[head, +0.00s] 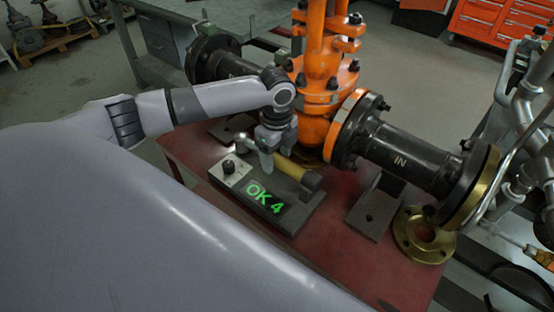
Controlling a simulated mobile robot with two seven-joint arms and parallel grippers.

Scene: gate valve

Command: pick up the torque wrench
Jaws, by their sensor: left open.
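My left gripper (266,153) comes down from above at the left end of the handle. It is open; its fingers are close to the wrench, and I cannot tell whether they touch it. My right gripper does not show.
The block stands on a red table (330,245). A brass ring flange (422,238) lies at the right. Metal pipework (530,90) stands at the right edge.

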